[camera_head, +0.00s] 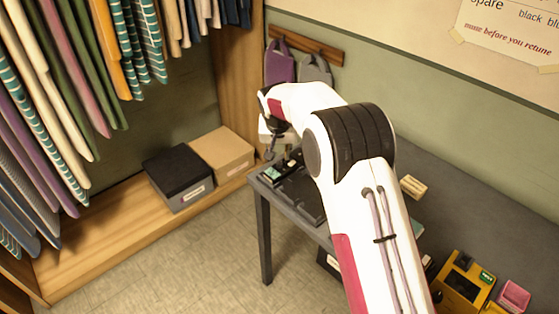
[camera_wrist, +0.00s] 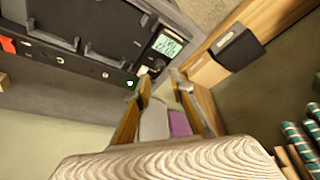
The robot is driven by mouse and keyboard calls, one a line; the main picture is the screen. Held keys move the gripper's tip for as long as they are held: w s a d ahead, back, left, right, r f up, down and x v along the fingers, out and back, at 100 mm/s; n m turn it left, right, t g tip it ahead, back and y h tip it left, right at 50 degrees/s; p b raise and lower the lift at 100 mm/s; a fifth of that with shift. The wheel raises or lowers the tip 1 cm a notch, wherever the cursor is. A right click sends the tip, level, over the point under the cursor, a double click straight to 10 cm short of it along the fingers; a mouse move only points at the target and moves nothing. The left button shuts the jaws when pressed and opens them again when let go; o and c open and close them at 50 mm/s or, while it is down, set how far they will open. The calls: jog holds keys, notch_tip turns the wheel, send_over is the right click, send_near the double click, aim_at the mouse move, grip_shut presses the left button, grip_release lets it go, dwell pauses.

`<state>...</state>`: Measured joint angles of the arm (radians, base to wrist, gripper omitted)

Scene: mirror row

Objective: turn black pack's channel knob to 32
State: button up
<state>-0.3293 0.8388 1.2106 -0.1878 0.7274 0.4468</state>
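The black pack with a lit pale-green display (camera_wrist: 165,46) lies at the top middle of the wrist view. Its digits are too blurred to read. A small pale knob (camera_wrist: 143,71) shows near the display, close to the left fingertip, with a green light (camera_wrist: 130,84) beside it. In the head view the pack's display (camera_head: 276,173) shows at the left end of the table. My gripper (camera_wrist: 161,80) has its two fingers apart, with nothing visible between them. The tips are near the knob; I cannot tell whether they touch it. In the head view my gripper (camera_head: 272,142) is above the table end, partly hidden.
A dark tray (camera_head: 303,197) lies on the grey table (camera_head: 465,205). A yellow pack (camera_head: 463,286), a pink box (camera_head: 514,296) and a cream block (camera_head: 413,186) stand farther right. Black (camera_head: 178,172) and tan (camera_head: 222,152) boxes sit on the wooden ledge. My arm hides mid-table.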

aim_at(280, 163)
jog(key=shift+x, duration=2.85)
jog(key=shift+c, duration=0.4)
grip_shut()
